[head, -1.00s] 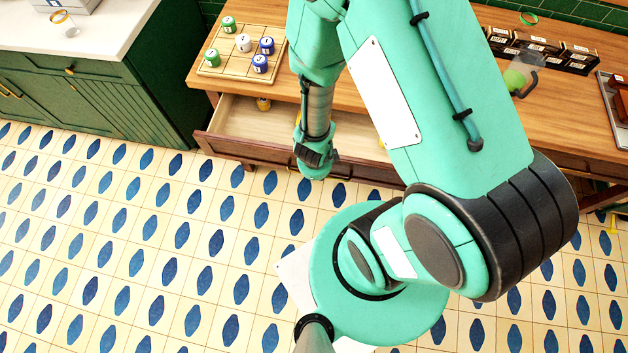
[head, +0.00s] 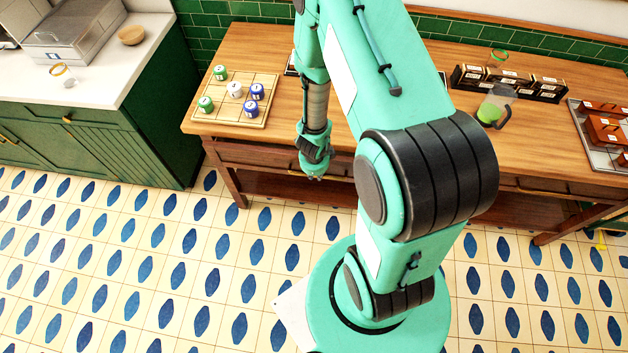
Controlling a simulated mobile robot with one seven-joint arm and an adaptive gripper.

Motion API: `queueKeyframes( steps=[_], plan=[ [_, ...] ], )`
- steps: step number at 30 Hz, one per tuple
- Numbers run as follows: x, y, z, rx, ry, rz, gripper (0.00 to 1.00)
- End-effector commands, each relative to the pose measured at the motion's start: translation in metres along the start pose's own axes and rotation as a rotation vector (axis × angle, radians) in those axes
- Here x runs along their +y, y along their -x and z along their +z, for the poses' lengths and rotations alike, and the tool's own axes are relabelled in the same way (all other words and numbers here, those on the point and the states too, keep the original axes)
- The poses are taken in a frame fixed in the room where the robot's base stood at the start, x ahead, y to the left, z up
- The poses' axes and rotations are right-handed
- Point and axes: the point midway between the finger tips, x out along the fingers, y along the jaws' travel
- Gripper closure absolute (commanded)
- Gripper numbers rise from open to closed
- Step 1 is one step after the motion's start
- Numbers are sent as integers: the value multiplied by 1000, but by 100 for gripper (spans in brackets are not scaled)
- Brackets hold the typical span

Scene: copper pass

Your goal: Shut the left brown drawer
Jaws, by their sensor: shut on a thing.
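The left brown drawer (head: 250,157) is in the wooden table, left of my arm in the head view. Its front sits flush under the tabletop, and no open gap shows above it. My gripper (head: 314,176) is at the drawer front, pointing down, shut on the drawer's handle. My wrist and fingers hide most of the handle and the right part of the drawer front.
On the wooden table (head: 262,50) stand a board (head: 222,112) with green, white and blue cups, a jug (head: 494,108) and several dark boxes (head: 510,82). A green cabinet (head: 120,145) stands at left. The tiled floor in front is clear.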

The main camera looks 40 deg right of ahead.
Motion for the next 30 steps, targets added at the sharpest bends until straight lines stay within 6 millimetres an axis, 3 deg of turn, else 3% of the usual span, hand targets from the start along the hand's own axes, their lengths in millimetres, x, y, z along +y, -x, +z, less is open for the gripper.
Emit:
queueKeyframes(
  steps=[6, 17, 18, 19, 30],
  plan=[
    [-10, -1, 1, -1, 0, -1, 100],
    [-11, -1, 1, -1, 0, -1, 100],
    [-11, -1, 1, -1, 0, -1, 77],
    [-11, -1, 1, -1, 0, -1, 75],
    [-10, -1, 0, -1, 0, 0, 75]
  ],
)
